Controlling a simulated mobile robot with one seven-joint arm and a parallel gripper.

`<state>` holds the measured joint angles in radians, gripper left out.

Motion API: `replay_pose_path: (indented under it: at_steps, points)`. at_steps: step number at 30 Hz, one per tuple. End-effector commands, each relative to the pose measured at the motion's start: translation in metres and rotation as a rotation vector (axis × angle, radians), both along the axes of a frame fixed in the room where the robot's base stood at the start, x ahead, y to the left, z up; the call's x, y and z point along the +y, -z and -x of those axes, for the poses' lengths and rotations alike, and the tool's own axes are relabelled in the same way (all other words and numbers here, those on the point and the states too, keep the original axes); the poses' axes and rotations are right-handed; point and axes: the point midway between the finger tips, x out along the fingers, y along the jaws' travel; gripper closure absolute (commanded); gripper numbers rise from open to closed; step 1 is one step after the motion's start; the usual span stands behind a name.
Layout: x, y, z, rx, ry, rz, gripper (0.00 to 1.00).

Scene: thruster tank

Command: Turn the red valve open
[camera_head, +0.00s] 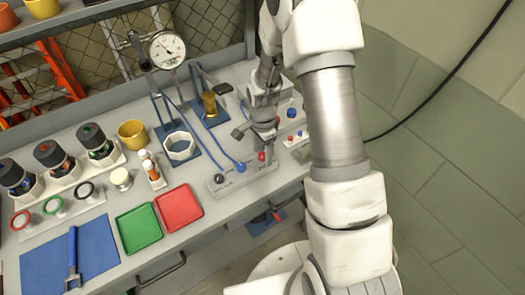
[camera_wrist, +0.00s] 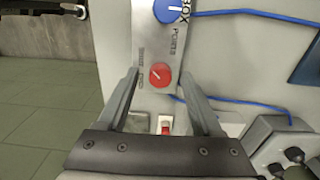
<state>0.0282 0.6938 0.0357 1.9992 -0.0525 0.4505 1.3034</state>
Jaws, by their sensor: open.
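The red valve knob (camera_wrist: 160,75) is round with a pale pointer mark and sits on a grey metal panel (camera_wrist: 146,40). In the wrist view it lies between the tips of my gripper (camera_wrist: 159,80), whose fingers are apart on either side of it. I cannot tell whether they touch it. In the head view the red knob (camera_head: 262,156) is at the right end of the panel (camera_head: 233,180), just below my gripper (camera_head: 263,147). A blue knob (camera_wrist: 173,9) is next to it on the panel.
A red switch (camera_wrist: 166,126) shows between my fingers. A blue cable (camera_wrist: 240,98) runs beside the panel. A white block with coloured buttons (camera_head: 295,137) stands right of my gripper. A blue stand with a brass fitting (camera_head: 209,104) is behind. Red (camera_head: 179,208) and green (camera_head: 139,228) trays lie left.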

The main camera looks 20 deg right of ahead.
Motion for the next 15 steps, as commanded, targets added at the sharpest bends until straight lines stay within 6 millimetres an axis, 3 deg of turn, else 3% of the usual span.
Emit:
replay_pose_path:
  at_steps: [8, 15]
  points:
    - [0.0000, 0.0011, -0.0004, -0.001, 0.000, 0.000, 0.33]
    - [0.0001, 0.0009, -0.0004, -0.001, 0.000, 0.000, 0.74]
